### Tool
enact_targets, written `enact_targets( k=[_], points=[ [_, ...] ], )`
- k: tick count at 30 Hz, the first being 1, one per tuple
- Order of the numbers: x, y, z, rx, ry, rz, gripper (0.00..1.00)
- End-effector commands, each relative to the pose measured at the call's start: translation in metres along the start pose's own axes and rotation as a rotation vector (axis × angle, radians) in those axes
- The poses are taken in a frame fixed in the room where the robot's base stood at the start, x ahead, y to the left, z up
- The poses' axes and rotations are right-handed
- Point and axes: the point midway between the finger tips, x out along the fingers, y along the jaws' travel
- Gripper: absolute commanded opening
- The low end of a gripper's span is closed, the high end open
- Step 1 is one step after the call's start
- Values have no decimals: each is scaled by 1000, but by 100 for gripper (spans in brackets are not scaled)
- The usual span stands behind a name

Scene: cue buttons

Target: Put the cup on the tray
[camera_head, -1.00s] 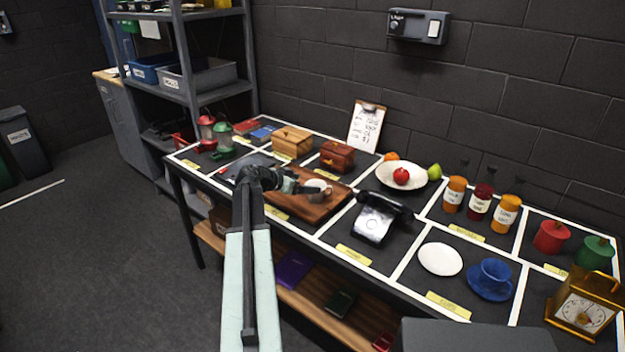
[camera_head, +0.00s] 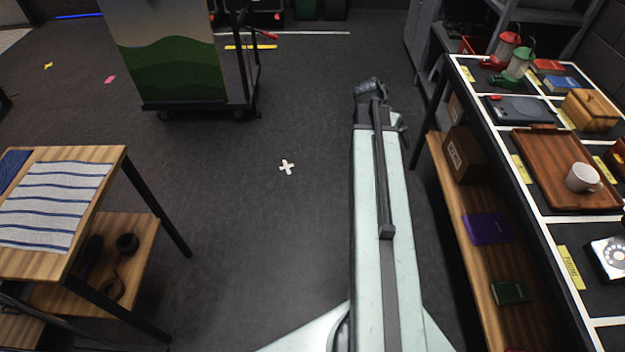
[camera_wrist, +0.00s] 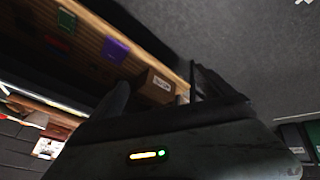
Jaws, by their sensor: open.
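The white cup (camera_head: 580,178) stands upright on the brown wooden tray (camera_head: 540,158), toward the tray's right side. The tray lies on the long table at the right of the head view. My gripper (camera_head: 370,88) is well to the left of the table, over the open floor, apart from cup and tray. It is open and nothing shows in it. In the wrist view its dark fingers show against the table's lower shelf, and I cannot make out the cup there.
The long table has a lower shelf (camera_head: 455,195) with a brown box (camera_head: 464,154) and a purple book (camera_head: 487,228). A side table with a striped cloth (camera_head: 55,205) stands at the left. A wheeled painted panel (camera_head: 165,50) stands behind. The floor between is clear.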

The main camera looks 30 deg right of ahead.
Motion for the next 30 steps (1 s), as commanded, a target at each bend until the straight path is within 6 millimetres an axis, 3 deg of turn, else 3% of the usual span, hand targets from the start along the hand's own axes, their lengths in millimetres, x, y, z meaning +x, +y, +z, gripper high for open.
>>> enact_targets(
  k=[1, 3, 6, 9, 13, 15, 17, 28, 30],
  points=[
    [-23, -43, 38, -125, -31, -61, 92],
    [-54, -96, 92, -317, -79, -149, 92],
    [-101, -154, 175, -590, -142, -269, 92],
    [-140, -188, 248, -826, -191, -370, 92],
    [-174, -206, 311, -1021, -227, -453, 92],
    [-184, -211, 330, -1070, -236, -474, 92],
    [-187, -212, 335, -1087, -239, -481, 92],
    [-186, -212, 333, -1084, -239, -481, 92],
    [-186, -212, 333, -1083, -238, -481, 76]
  ],
)
